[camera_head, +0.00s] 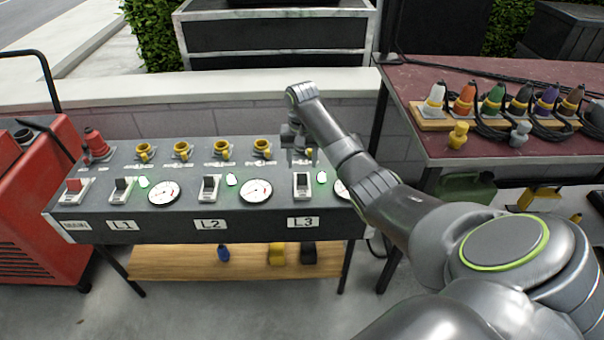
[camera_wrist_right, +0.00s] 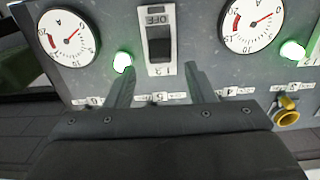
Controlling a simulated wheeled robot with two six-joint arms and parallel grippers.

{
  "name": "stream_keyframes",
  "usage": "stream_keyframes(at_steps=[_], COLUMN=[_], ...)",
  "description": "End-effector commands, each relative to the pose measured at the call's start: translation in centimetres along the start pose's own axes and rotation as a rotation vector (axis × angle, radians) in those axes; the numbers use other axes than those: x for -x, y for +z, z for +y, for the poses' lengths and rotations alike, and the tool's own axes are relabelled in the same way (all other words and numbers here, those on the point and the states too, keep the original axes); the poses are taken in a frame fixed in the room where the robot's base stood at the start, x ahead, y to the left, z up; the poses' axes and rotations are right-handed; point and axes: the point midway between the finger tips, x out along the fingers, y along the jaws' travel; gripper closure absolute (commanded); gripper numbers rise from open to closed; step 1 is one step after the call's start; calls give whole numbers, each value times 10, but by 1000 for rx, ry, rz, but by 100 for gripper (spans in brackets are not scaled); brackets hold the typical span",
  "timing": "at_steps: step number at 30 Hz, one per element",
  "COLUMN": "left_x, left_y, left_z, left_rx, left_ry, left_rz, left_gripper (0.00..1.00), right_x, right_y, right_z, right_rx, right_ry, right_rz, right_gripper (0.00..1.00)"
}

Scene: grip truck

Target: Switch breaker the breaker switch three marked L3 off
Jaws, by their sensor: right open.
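The L3 breaker switch (camera_head: 303,184) is a black rocker in a light frame, above the white L3 label (camera_head: 303,222) on the grey panel. A lit green lamp (camera_head: 322,177) is beside it. My right gripper (camera_head: 299,158) hangs just behind the switch, pointing down at the panel. In the right wrist view the panel appears upside down. The L3 switch (camera_wrist_right: 160,44) with its OFF marking lies ahead, between the lines of the two open fingers (camera_wrist_right: 158,72). Nothing is between the fingers; I see no contact with the rocker. My left gripper is out of view.
The L2 switch (camera_head: 209,188) and L1 switch (camera_head: 121,190) sit to the left, with round gauges (camera_head: 256,190) between. Yellow sockets (camera_head: 221,147) line the panel's back. A red machine (camera_head: 40,215) stands left; a table (camera_head: 415,88) with coloured plugs stands right.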

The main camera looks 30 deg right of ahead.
Motion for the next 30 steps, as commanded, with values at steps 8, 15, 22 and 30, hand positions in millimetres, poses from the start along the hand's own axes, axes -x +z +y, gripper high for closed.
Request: stream_keyframes(at_steps=[8,15,22,30], left_x=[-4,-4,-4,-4], left_y=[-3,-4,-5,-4], left_z=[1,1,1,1], left_rx=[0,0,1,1], left_ry=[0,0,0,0], left_rz=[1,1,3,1], left_gripper=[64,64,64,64], right_x=[-39,-45,-45,-44], right_y=[0,0,0,0], right_z=[0,0,0,0], right_rx=[0,1,0,0], right_ry=[1,1,1,1], right_rz=[-1,0,0,0], right_gripper=[51,51,61,96])
